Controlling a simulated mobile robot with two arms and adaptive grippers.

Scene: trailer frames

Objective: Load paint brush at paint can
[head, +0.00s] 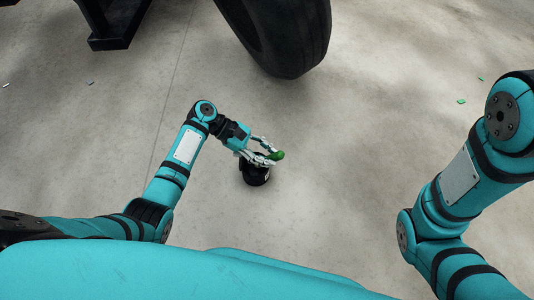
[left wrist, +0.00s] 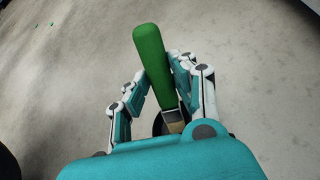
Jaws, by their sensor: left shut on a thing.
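A paint brush with a green handle (head: 278,155) is held in my left gripper (head: 266,152), whose fingers are shut on it. In the left wrist view the brush handle (left wrist: 155,55) points up and away between the fingers, and its lighter lower part runs down behind my wrist. A black paint can (head: 256,174) stands on the floor directly below the gripper. In the left wrist view a dark piece of the can (left wrist: 157,124) shows behind the brush. The bristle tip is hidden, so I cannot tell whether it is inside the can. My right gripper is out of view.
The concrete floor (head: 330,190) around the can is clear. A large black tire (head: 285,40) stands beyond it, with a dark metal frame part (head: 108,40) at upper left. Small green scraps (head: 461,101) lie at right.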

